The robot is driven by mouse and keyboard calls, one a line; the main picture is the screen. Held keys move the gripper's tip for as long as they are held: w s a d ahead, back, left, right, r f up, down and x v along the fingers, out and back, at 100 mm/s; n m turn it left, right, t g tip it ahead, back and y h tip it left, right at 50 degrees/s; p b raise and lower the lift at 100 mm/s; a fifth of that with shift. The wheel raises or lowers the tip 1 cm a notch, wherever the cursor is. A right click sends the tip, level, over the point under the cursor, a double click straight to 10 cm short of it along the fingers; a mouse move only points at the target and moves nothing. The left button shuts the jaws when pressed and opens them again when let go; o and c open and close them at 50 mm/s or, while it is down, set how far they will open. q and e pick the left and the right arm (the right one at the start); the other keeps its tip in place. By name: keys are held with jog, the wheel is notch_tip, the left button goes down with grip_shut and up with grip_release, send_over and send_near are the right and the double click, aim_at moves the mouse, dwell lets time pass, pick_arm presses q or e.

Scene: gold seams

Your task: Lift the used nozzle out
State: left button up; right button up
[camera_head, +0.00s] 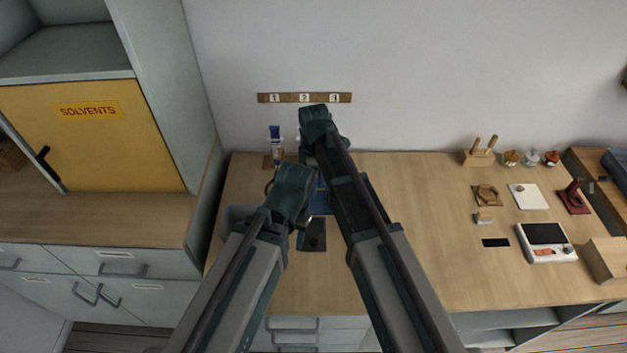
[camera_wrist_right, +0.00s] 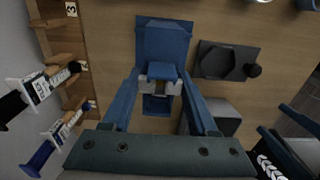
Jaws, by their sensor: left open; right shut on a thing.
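In the right wrist view my right gripper (camera_wrist_right: 160,88) reaches down over a blue stand (camera_wrist_right: 162,40). It is shut on a small blue part (camera_wrist_right: 162,71) between its grey fingertips. I cannot tell whether this part is the used nozzle or still touches the stand. In the head view my right arm covers its own fingertips and most of the stand (camera_head: 321,201). My left gripper (camera_head: 303,214) is open, beside and in front of the right one, near a dark tray. No separate nozzle can be made out.
Labelled syringes (camera_wrist_right: 40,85) stand in a wooden rack along the wall, beneath number tags (camera_head: 304,98). The dark tray (camera_head: 312,243) holds a black piece. A grey bin (camera_head: 232,217) is left of my left gripper. A scale (camera_head: 545,242) stands right. The middle bench is clear.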

jog(key=shift+r+p, duration=4.25)
jog(key=shift+r, duration=0.05)
